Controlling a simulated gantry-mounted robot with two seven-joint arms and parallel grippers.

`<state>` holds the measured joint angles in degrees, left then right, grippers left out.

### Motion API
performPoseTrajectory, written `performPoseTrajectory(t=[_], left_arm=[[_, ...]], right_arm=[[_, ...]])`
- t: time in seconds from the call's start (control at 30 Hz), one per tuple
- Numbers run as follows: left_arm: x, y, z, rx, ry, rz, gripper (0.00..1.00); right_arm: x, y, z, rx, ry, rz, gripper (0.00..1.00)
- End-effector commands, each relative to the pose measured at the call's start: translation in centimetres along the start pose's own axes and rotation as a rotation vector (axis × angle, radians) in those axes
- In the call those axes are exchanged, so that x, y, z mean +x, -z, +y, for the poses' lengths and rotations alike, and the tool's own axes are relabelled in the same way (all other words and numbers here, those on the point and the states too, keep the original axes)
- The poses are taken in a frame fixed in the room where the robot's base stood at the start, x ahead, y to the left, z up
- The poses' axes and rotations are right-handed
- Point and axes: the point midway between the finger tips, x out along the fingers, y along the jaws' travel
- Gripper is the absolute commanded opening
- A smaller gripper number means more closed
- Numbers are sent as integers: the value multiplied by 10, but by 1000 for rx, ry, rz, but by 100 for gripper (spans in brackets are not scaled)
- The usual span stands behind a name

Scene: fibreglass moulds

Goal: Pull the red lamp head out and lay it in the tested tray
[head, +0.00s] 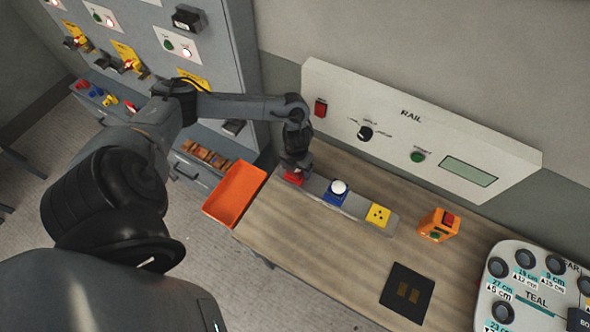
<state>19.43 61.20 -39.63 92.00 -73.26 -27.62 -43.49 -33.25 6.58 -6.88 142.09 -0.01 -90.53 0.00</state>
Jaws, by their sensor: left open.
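The red lamp head (293,178) sits at the left end of the grey rail strip (321,190) on the wooden bench. My left gripper (296,166) is open and points down right over it; the gripper hides its upper part. I cannot tell whether the fingers touch it. An orange tray (234,194) lies at the bench's left edge, just left of the gripper; no label on it can be read. My right gripper is not in view.
A blue unit with a white dome (338,190) and a yellow socket-like unit (378,214) share the strip. An orange box (438,225) and a black plate (407,292) lie to the right. The RAIL panel (415,130) stands behind. The bench front (310,260) is clear.

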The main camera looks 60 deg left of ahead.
Motion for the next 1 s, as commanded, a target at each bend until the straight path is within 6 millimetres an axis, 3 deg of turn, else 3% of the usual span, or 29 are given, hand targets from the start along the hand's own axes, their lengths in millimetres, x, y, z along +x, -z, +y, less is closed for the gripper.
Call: performPoseTrajectory(t=[0.6,1.0], left_arm=[[0,0,0,0,0,0,81],[0,0,0,0,0,0,20]], right_arm=[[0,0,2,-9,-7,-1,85],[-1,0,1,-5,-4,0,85]])
